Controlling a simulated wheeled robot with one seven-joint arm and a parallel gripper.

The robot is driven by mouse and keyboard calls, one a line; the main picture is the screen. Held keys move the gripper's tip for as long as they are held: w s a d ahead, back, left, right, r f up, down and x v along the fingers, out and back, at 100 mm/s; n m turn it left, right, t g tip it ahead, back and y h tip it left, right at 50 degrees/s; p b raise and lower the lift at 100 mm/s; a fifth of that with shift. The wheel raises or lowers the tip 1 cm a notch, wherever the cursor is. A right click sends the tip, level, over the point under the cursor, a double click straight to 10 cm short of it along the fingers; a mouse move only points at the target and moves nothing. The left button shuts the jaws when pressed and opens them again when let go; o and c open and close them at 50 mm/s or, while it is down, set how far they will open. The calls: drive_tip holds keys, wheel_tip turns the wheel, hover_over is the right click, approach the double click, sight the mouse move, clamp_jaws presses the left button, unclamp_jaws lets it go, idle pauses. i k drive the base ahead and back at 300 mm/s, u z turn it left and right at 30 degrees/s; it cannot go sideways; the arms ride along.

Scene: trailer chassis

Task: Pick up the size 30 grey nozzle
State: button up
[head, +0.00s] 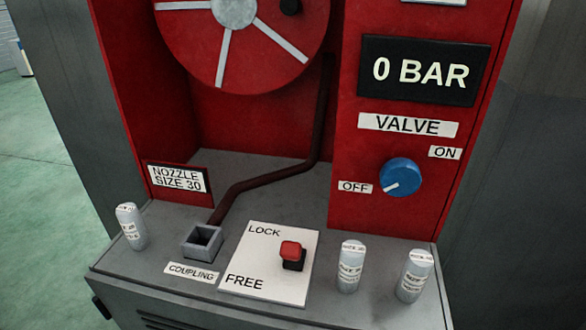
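Three light grey cylinders with printed labels stand upright on the grey ledge. One nozzle (131,228) is at the ledge's left end. A second nozzle (350,268) stands right of the lock plate, and a third nozzle (414,277) stands at the far right. Their labels are too small to read for certain, so I cannot tell which is size 30. A sign (177,179) reading "NOZZLE SIZE 30" is on the red panel behind the left part of the ledge. My gripper is not in view.
A square, open coupling socket (203,241) sits on the ledge (130,267), with a dark red pipe behind it. The LOCK/FREE plate (255,270) carries a red-topped lever (291,251) near LOCK. A blue valve knob (400,178), "0 BAR" display (421,71) and red reel (200,50) are above.

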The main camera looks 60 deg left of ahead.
sight(353, 251)
drive_tip(key=z, duration=0.1)
drive_tip(key=k, duration=1.55)
drive_tip(key=u, duration=2.15)
drive_tip(key=i, duration=0.5)
drive_tip(key=u, duration=0.05)
drive_tip(key=k, duration=0.45)
drive_tip(key=z, duration=0.9)
drive_tip(key=i, duration=0.8)
drive_tip(key=z, duration=0.25)
